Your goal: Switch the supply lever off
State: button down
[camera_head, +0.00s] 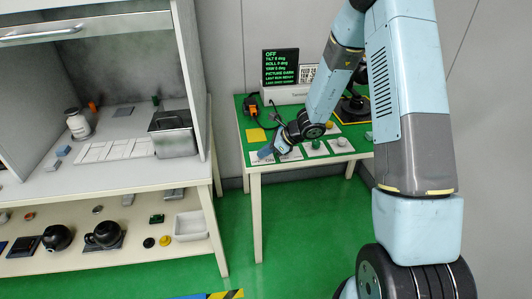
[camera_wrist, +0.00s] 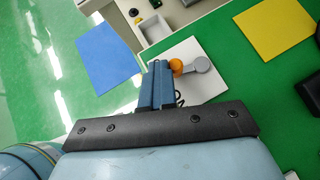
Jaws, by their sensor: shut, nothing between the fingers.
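The supply lever, a short grey arm with an orange knob (camera_wrist: 177,66) and a round grey pivot (camera_wrist: 200,64), sits on a white plate (camera_wrist: 208,86) on the green table. The knob points left of the pivot in the wrist view. My gripper (camera_wrist: 160,68) has its blue fingers together and empty, just left of the knob; I cannot tell whether they touch it. Black lettering on the plate is partly hidden by the fingers. In the head view my gripper (camera_head: 264,153) is low over the table's front left corner, and the lever is not clearly visible there.
A black screen (camera_head: 281,67) with green text headed "OFF" stands at the table's back. White plates with a green knob (camera_head: 316,144) and a pale knob (camera_head: 341,142) lie right of my gripper. A yellow sheet (camera_head: 255,136) lies behind it. A shelved bench (camera_head: 110,186) stands left.

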jog(key=shift+w+d+r, duration=0.1)
jog(key=shift+w+d, duration=0.2)
jog(key=shift+w, duration=0.1)
jog(key=shift+s+d, duration=0.15)
jog(key=s+d+r, duration=0.6)
jog(key=s+d, duration=0.1)
jog(key=s, duration=0.1)
jog(key=shift+d+r, duration=0.2)
jog(key=shift+d, duration=0.15)
jog(key=w+d, duration=0.5)
jog(key=shift+d+m+t, duration=0.3)
jog(key=shift+d+t, duration=0.05)
jog(key=shift+t, duration=0.05)
